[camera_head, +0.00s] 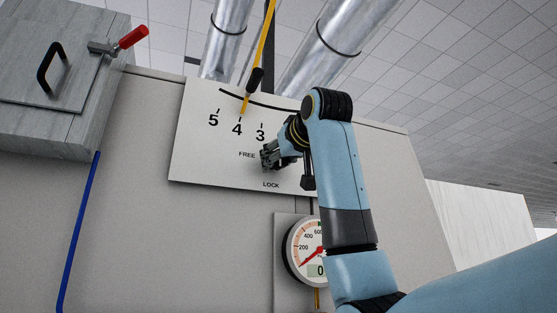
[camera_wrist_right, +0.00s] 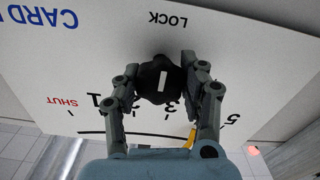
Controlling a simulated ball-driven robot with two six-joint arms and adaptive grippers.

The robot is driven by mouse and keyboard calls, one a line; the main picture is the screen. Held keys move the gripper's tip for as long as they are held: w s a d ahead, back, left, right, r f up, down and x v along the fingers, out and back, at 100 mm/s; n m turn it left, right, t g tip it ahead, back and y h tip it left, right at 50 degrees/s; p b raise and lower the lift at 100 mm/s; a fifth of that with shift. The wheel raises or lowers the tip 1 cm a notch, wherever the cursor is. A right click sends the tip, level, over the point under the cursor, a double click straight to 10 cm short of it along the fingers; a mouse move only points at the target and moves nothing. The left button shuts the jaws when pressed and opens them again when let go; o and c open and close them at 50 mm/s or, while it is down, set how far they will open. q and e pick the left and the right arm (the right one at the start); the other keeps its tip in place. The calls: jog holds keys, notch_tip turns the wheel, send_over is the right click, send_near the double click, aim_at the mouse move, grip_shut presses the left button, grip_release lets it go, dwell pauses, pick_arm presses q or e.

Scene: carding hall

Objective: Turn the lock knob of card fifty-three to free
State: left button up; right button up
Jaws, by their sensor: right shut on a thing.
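The black lock knob (camera_wrist_right: 160,80) with a white mark sits on a white panel (camera_head: 205,150). In the right wrist view the mark stands upright in the picture, roughly in line with the word LOCK. My right gripper (camera_head: 267,156) is at the panel between the words FREE and LOCK; the right wrist view shows its two fingers (camera_wrist_right: 160,70) on either side of the knob, shut on it. In the head view the gripper hides the knob. FREE is readable only in the head view. Blue "CARD" lettering shows in the wrist view, its number out of frame. My left gripper is not in view.
A yellow lever with a black grip (camera_head: 254,80) lies over the panel's scale near 4. A round gauge (camera_head: 303,252) is below, partly behind my right arm. A grey box (camera_head: 62,95) with a red-handled latch (camera_head: 130,39) is at upper left. Metal ducts (camera_head: 338,40) rise behind.

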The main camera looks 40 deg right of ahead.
jog(key=shift+m, duration=0.3)
jog(key=m+b, duration=0.3)
jog(key=m, duration=0.2)
jog(key=shift+f+m, duration=0.1)
jog(key=shift+m, duration=0.2)
jog(key=m+b, duration=0.4)
jog(key=m, duration=0.2)
jog(key=m+b, duration=0.4)
jog(key=m, duration=0.2)
jog(key=shift+m, duration=0.3)
jog(key=m+b, duration=0.2)
jog(key=m, duration=0.3)
jog(key=shift+b, duration=0.3)
